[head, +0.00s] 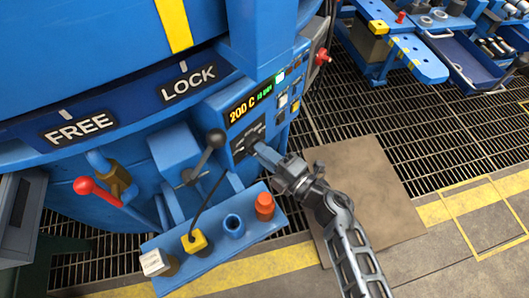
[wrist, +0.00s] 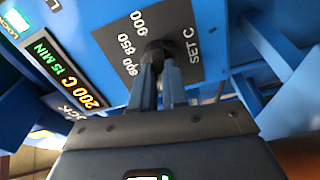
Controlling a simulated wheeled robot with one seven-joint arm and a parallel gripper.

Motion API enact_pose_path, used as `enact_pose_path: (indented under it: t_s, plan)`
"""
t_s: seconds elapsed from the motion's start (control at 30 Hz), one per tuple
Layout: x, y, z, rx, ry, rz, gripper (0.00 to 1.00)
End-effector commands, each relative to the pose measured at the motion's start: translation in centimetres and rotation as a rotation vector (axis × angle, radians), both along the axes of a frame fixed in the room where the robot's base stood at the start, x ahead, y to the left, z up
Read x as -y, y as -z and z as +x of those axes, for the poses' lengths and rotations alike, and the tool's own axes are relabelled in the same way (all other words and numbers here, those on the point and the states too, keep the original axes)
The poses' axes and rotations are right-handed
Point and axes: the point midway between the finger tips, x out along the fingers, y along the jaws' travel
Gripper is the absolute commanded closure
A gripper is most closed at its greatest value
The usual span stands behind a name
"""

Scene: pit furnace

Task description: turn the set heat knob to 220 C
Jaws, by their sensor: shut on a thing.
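My gripper (head: 266,154) reaches the blue control box from the right in the head view. In the wrist view my gripper's fingers (wrist: 160,68) are shut on the dark set heat knob (wrist: 157,48). The fingers hide most of the knob. The grey dial plate (wrist: 185,35) around it carries the marks 600, 850, 900 and SET C. I see no 220 mark on the visible part. The display (head: 250,102) above the dial reads 200 C in amber and what looks like 15 MIN in green; it also shows in the wrist view (wrist: 65,78).
Below the box, a blue shelf (head: 205,268) holds a yellow block, a blue cup and an orange cylinder (head: 265,206). A black-knobbed lever (head: 213,140) and a red-knobbed lever (head: 86,185) stand to the left. Bare brown matting (head: 385,190) lies on the right.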

Motion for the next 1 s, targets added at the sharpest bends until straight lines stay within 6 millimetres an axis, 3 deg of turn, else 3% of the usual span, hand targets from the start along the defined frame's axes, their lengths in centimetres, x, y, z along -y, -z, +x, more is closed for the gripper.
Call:
enact_pose_path:
  t_s: [0.2, 0.23, 0.47, 0.77, 1.0]
  plan:
    - [0.0, 0.1, -0.1, -0.001, 0.000, -0.003, 1.00]
    - [0.0, 0.1, -0.1, -0.001, 0.000, -0.003, 0.83]
    - [0.0, 0.1, -0.1, -0.001, 0.000, -0.001, 0.61]
    - [0.2, 0.0, -0.2, -0.002, 0.001, 0.000, 0.61]
    - [2.8, 0.0, -2.4, -0.003, 0.003, -0.001, 0.61]
